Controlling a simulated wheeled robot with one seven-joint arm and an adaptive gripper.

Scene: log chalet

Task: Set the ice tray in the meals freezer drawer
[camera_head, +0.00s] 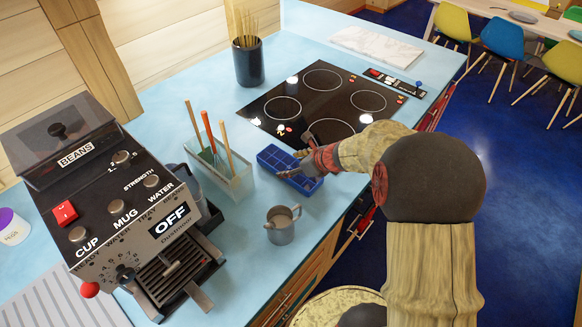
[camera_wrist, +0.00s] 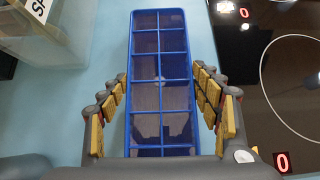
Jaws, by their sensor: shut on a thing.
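The ice tray (camera_head: 279,160) is blue and divided into two rows of square cells. It lies on or just above the light blue counter, between the utensil box and the cooktop; I cannot tell whether it touches the counter.
A black cooktop (camera_head: 322,104) lies just behind the tray. A utensil box (camera_head: 226,176) is left of it, and a metal mug (camera_head: 281,227) is in front. A large coffee machine (camera_head: 130,205) fills the left. Blue floor is open at right.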

